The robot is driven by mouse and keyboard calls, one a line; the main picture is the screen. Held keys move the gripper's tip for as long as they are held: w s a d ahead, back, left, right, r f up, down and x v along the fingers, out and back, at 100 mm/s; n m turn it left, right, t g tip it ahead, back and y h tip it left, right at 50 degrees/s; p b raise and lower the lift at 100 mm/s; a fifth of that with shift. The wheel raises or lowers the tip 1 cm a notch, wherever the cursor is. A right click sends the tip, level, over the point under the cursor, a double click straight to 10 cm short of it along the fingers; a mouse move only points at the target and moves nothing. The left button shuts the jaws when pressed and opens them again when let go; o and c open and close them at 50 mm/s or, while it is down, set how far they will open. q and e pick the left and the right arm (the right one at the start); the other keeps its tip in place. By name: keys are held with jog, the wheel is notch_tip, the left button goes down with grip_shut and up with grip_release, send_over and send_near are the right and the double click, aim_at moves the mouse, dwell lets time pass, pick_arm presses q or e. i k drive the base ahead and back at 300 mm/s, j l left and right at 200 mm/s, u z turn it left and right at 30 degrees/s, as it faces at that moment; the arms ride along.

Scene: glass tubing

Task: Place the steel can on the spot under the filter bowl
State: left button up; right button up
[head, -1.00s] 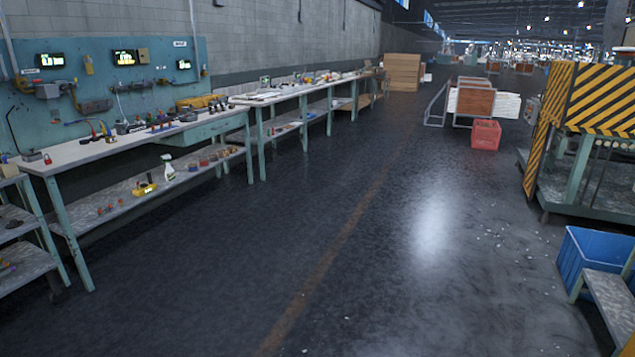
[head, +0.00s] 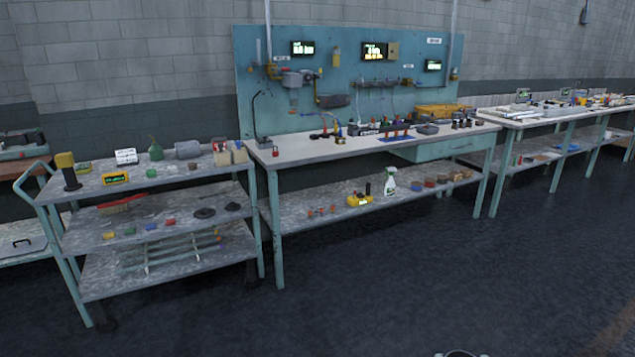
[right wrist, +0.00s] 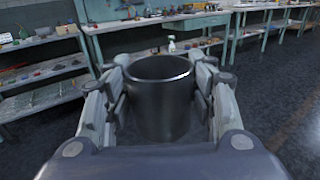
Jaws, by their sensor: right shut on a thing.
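The steel can (right wrist: 162,100) is a dark grey, open-topped cylinder, upright between the fingers of my right gripper (right wrist: 160,105), which is shut on it. At the bottom edge of the head view only a rim of the can (head: 460,354) shows, well away from the bench. A grey filter unit (head: 297,78) is mounted on the left of the blue panel, and what looks like its bowl (head: 293,98) hangs below it over the bench top. The spot under it is too small to make out. My left gripper is not in view.
The workbench (head: 340,148) holds small tools and fittings, with a lower shelf (head: 300,228) of small items and a spray bottle (head: 389,180). A loaded three-tier cart (head: 160,180) stands against its left end. The floor (head: 400,280) in front is clear.

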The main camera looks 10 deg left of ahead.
aim_at(295, 138)
jog(key=i+u, duration=0.4)
jog(key=i, duration=1.35)
jog(key=i+l+z, duration=0.15)
jog(key=i+z, duration=0.15)
jog(key=i, duration=1.65)
jog(key=i+u, duration=0.45)
jog(key=i+l+u, duration=0.2)
jog(key=i+u, duration=0.25)
jog(key=i, duration=0.15)
